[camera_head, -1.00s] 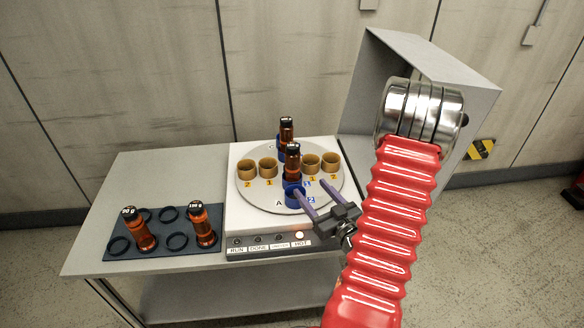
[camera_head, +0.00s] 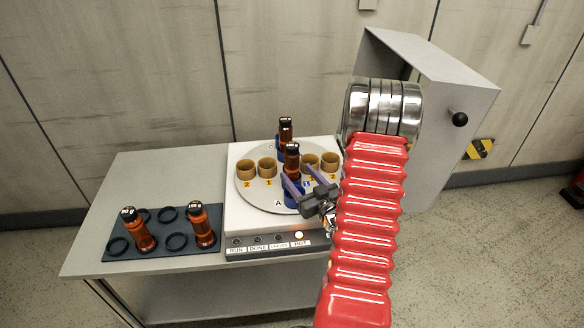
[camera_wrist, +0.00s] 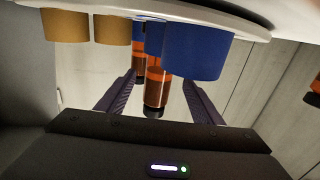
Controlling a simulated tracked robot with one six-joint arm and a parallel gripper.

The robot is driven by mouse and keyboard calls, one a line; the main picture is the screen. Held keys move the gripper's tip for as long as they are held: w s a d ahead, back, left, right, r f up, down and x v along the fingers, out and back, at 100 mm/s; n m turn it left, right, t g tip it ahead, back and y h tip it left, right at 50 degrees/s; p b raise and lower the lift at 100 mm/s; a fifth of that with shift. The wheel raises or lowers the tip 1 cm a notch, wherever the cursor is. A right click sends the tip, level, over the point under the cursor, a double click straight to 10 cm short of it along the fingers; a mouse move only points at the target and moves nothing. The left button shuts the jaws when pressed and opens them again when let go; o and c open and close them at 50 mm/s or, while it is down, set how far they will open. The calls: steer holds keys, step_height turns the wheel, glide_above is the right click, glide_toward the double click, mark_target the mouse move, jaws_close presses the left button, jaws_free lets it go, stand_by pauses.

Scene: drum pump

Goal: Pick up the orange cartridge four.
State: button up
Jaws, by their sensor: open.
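Several orange-brown cartridges with black caps are in view; I cannot read which is number four. One cartridge (camera_head: 292,160) stands upright in the front blue holder (camera_head: 293,199) by the letter A on the round plate. Another cartridge (camera_head: 285,130) stands behind it in the rear blue holder. Two more stand on the dark mat, a left one (camera_head: 139,231) and a right one (camera_head: 200,225). My gripper (camera_head: 298,174) is open at the front cartridge, its fingers near it. In the wrist view an orange cartridge (camera_wrist: 157,85) appears upside down between the open fingers; contact is not clear.
The round plate (camera_head: 246,192) also carries tan cups, such as the left one (camera_head: 246,168). The dark mat (camera_head: 150,249) has several empty black rings. A grey box (camera_head: 462,85) stands behind my arm.

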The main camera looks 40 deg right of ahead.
mark_target(292, 145)
steer(key=shift+x, duration=2.65)
steer(key=shift+d, duration=0.1)
steer(key=shift+s, duration=0.1)
steer(key=c, duration=1.3)
steer(key=shift+r, duration=0.15)
steer(key=shift+r, duration=4.9)
